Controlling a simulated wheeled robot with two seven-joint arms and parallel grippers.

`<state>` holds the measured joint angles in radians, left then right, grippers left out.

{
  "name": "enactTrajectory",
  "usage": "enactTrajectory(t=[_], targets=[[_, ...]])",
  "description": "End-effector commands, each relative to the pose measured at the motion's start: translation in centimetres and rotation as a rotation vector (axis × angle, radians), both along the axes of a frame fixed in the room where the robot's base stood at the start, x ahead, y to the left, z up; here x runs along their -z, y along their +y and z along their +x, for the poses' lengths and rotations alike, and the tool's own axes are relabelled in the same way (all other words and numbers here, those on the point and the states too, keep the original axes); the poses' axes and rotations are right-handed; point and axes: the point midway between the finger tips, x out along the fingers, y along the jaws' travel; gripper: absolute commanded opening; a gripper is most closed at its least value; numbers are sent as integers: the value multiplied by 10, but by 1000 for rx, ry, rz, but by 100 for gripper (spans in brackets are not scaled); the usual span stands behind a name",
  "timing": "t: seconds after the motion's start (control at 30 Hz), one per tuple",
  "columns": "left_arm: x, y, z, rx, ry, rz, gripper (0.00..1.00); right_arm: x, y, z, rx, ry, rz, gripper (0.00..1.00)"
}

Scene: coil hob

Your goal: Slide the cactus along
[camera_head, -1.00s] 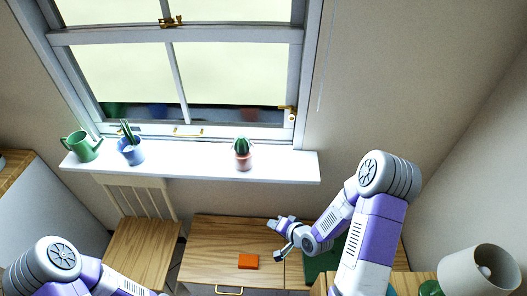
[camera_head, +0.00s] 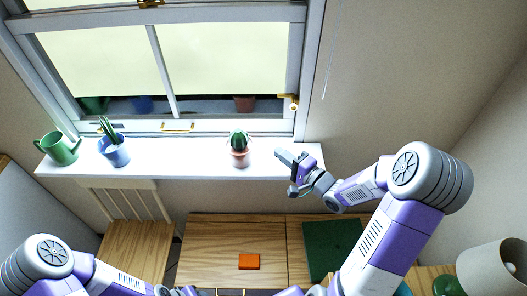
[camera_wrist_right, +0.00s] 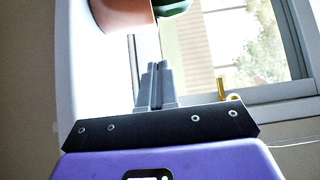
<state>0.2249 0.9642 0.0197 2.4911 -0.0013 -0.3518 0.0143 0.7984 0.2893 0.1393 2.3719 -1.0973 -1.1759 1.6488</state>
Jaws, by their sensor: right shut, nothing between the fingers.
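The cactus (camera_head: 239,137) is a round green plant in a pinkish terracotta pot (camera_head: 240,158) on the white window sill (camera_head: 200,165), right of its middle. In the right wrist view the pot (camera_wrist_right: 122,12) shows at the top, cut off by the frame edge, beyond and left of the fingers. My right gripper (camera_head: 282,155) is just right of the pot at the sill, with a gap between them. Its fingers (camera_wrist_right: 155,82) are together and empty. My left arm is at the lower left of the head view; its fingers cannot be made out.
A blue pot with a spiky plant (camera_head: 117,155) and a green watering can (camera_head: 60,149) stand on the sill's left. The sill between the blue pot and the cactus is clear. The window (camera_head: 175,60) is behind. An orange block (camera_head: 249,262) lies on the desk below.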

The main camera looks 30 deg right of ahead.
Motion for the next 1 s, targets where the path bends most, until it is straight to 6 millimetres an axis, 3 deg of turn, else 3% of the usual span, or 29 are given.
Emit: enactTrajectory(t=[0.13, 0.4, 0.83, 1.0], targets=[[5, 0, 0, 0, 0, 0, 43, 1, 14, 26, -5, -1, 1, 0], [9, 0, 0, 0, 0, 0, 43, 1, 41, 38, -2, 1, -1, 0], [9, 0, 0, 0, 0, 0, 43, 0, 44, 40, 0, 1, -1, 0], [16, 0, 0, 0, -1, 0, 43, 2, 64, 68, -5, -5, -2, 0]])
